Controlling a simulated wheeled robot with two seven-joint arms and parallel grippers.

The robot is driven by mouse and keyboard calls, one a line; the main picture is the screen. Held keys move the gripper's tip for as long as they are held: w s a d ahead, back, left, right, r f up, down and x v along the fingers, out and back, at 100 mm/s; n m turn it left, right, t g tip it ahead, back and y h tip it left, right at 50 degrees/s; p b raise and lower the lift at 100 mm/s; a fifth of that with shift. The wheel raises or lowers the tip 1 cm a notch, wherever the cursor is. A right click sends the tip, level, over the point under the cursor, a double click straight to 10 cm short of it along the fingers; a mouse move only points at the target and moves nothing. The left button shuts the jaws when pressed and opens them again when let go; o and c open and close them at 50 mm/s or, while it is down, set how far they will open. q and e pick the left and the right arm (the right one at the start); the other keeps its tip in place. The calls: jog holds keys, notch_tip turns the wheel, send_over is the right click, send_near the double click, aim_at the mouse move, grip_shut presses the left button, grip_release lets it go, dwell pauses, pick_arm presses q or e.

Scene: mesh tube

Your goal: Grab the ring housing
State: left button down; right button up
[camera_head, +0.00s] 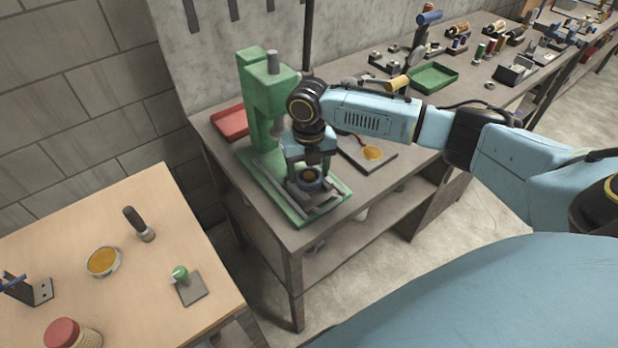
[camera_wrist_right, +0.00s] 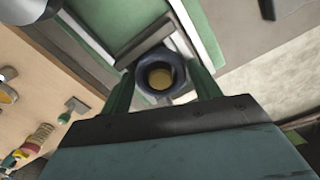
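The ring housing (camera_head: 307,184) is a dark blue ring with a yellowish centre, sitting on the base of the green press. In the right wrist view the ring housing (camera_wrist_right: 142,66) lies between the tips of the two green fingers. My right gripper (camera_head: 306,176) points down over it from above. In the right wrist view my right gripper (camera_wrist_right: 161,76) is open, with a finger on each side of the ring; whether either finger touches it is unclear. My left gripper is not in view.
The green press (camera_head: 258,100) rises close behind my right gripper on the grey bench (camera_head: 375,192). A red tray (camera_head: 231,122) and a dark plate with a yellow disc (camera_head: 373,153) flank it. A wooden table (camera_head: 140,290) with small parts stands at left.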

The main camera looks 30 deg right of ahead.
jog(key=shift+r, duration=0.1)
jog(key=c, duration=0.9)
jog(key=shift+o, duration=0.2)
